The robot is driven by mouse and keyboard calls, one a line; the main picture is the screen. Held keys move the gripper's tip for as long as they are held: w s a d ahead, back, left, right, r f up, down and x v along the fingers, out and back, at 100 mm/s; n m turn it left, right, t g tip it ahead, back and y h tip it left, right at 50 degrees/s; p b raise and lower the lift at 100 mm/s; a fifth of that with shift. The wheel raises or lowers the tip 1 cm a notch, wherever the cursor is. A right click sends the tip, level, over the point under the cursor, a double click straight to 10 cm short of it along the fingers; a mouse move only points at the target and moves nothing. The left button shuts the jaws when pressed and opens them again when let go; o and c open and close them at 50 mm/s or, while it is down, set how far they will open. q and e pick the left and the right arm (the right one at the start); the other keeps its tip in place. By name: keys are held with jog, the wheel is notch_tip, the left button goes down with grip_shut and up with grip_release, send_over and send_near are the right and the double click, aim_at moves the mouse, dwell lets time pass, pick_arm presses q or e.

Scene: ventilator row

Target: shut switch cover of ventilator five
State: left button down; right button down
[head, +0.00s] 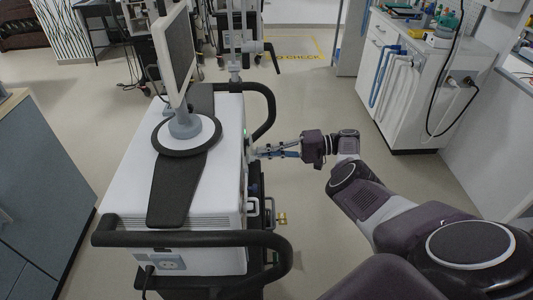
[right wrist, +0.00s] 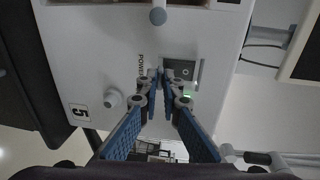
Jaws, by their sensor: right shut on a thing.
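Ventilator five (head: 225,175) is a white cart with a screen on top, in the left middle of the head view. Its side panel (right wrist: 90,50) fills much of the right wrist view, with a "5" label and the word POWER. Beside that word is the switch cover (right wrist: 183,68), a small grey piece by a green light. My right gripper (head: 254,153) reaches the panel from the right. In the right wrist view its blue-padded fingers (right wrist: 163,76) come together at the cover and are shut on it. The fingertips hide part of the cover and the switch. My left gripper is out of view.
A grey knob (right wrist: 112,98) sticks out of the panel near the "5" label. Black handle rails (head: 190,238) run around the cart. A white counter with hoses (head: 400,90) stands at the right. The floor between is clear.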

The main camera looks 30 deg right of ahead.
jog(key=c, duration=2.1)
grip_release()
jog(key=shift+r, duration=0.1)
